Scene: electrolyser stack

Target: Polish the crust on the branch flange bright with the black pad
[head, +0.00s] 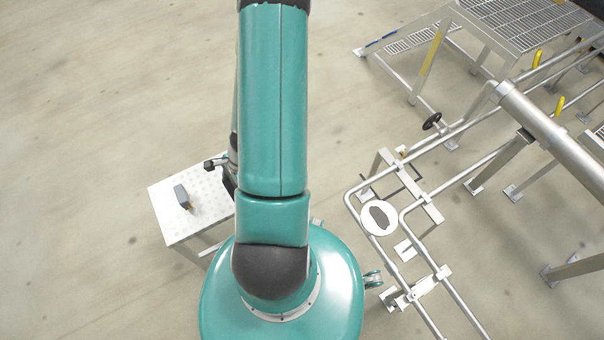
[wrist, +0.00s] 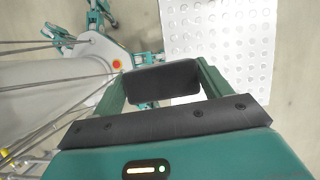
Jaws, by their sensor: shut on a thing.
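The branch flange (head: 366,230) is a pale round disc among the pipes right of my arm in the head view. A dark, irregular patch of crust (head: 380,217) covers its middle. In the wrist view my gripper (wrist: 162,76) is shut on the black pad (wrist: 160,84), a dark block with rounded corners held between the two green fingers. The pad is apart from the flange, beside the table on the other side of my body. In the head view my arm hides most of the gripper.
A metal table (head: 168,222) with a dimpled top stands left of my arm; a dark grey block-like object (head: 184,196) lies on it. Silver pipes (head: 459,298), a black handwheel (head: 432,121) and a grated platform (head: 520,22) fill the right. The floor at left is clear.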

